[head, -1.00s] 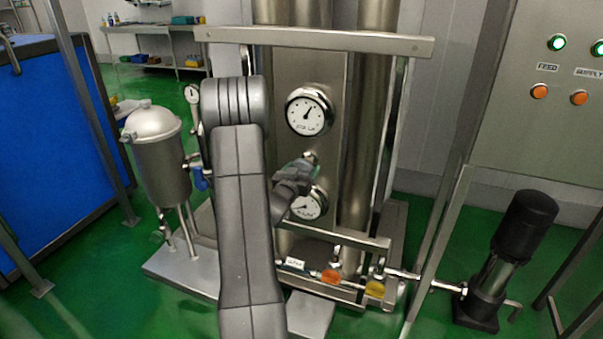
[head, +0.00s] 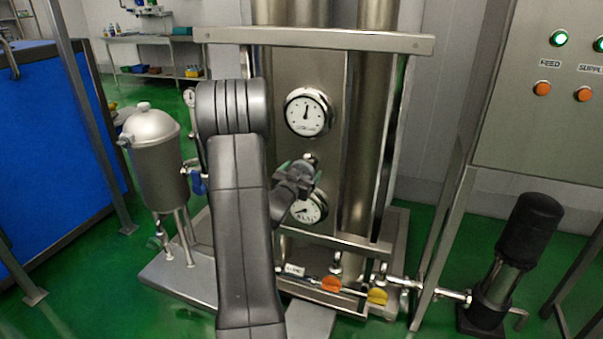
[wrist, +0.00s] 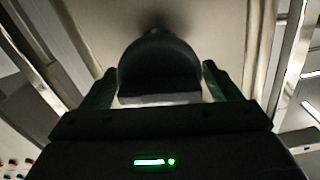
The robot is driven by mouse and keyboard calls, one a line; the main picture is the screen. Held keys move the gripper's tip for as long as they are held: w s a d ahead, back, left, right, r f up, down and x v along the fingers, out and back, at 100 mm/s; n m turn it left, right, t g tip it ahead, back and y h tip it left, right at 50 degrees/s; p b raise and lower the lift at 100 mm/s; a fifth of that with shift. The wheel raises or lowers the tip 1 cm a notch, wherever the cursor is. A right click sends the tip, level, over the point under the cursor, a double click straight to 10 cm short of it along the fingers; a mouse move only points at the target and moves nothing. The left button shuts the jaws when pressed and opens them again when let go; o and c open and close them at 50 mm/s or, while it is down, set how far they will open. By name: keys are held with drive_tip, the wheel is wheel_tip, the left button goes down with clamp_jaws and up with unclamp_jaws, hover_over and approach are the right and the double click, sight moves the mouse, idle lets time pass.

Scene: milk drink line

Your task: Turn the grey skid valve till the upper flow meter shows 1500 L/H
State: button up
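The upper flow meter (head: 308,112) is a round white dial on the steel panel. Its needle points almost straight up; its figures are too small to read. The grey skid valve (head: 311,159) is on the same panel just below it, mostly hidden behind my gripper (head: 300,172) in the head view. In the wrist view, the valve's dark rounded knob (wrist: 158,68) fills the space between the two green fingers of my gripper (wrist: 158,86). The fingers sit against both sides of the knob, so my gripper looks shut on it.
A lower dial (head: 308,208) is close under my gripper. An orange valve handle (head: 332,285) and a yellow one (head: 377,296) are on the low pipe. A steel crossbar (head: 320,40) spans above. A black pump (head: 510,260) and a control panel (head: 560,130) stand at right.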

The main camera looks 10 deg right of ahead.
drive_tip(key=v, duration=1.3)
drive_tip(key=shift+s+a, duration=0.25)
drive_tip(key=shift+s, duration=0.1)
drive_tip(key=x, duration=1.4)
drive_tip(key=shift+n+p, duration=0.3)
drive_tip(key=shift+p, duration=0.1)
drive_tip(key=shift+f+b, duration=0.15)
drive_tip(key=shift+b, duration=0.35)
